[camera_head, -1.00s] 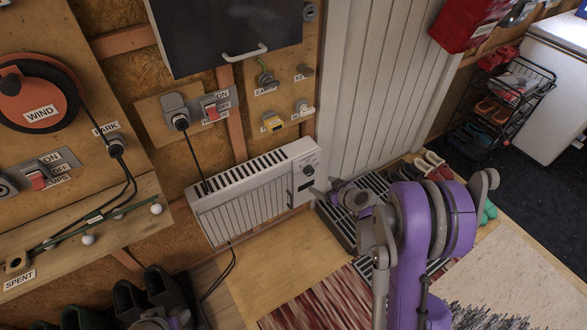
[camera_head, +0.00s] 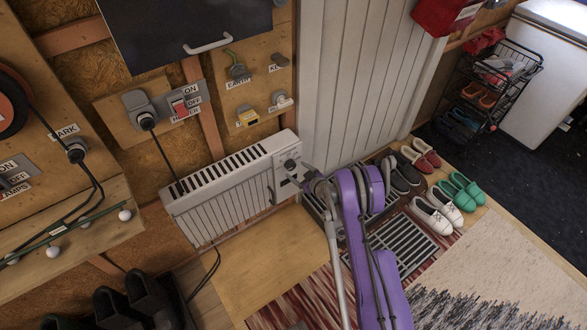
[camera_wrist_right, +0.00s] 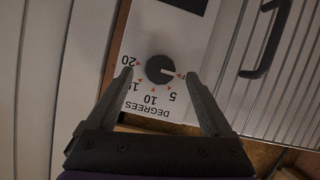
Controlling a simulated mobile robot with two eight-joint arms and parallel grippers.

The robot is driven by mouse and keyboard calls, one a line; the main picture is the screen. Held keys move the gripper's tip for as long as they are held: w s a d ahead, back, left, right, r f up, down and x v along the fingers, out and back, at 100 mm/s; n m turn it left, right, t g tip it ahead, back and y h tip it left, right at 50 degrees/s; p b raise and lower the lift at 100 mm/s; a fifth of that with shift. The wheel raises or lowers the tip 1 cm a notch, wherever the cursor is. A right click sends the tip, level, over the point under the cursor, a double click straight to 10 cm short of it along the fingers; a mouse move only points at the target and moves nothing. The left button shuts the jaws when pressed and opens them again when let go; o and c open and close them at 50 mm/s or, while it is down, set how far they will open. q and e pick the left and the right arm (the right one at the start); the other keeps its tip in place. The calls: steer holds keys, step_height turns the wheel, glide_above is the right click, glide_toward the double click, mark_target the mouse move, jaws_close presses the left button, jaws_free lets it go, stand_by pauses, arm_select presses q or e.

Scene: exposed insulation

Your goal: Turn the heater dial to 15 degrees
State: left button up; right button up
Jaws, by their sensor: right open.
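The white heater (camera_head: 225,195) stands low against the wall in the head view. Its black dial (camera_head: 289,165) sits on the control panel at its right end. In the right wrist view the round dial (camera_wrist_right: 160,70) has a pale pointer line facing right, toward the F mark. Numbers 5, 10, 15 and 20 with red ticks run around it, and the 15 is partly covered by a finger. My right gripper (camera_wrist_right: 160,85) is open, its two fingers on either side of the dial. I cannot tell whether they touch it. My left gripper is not in view.
A black handle (camera_wrist_right: 265,40) shows beside the panel in the wrist view. A heater switch (camera_head: 181,106) and plug with a cable are above the heater. Several shoes (camera_head: 440,205) and a black grate (camera_head: 402,248) lie on the floor to the right.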

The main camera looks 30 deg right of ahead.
mark_target(293, 167)
steer(key=shift+x, duration=1.7)
jaws_close()
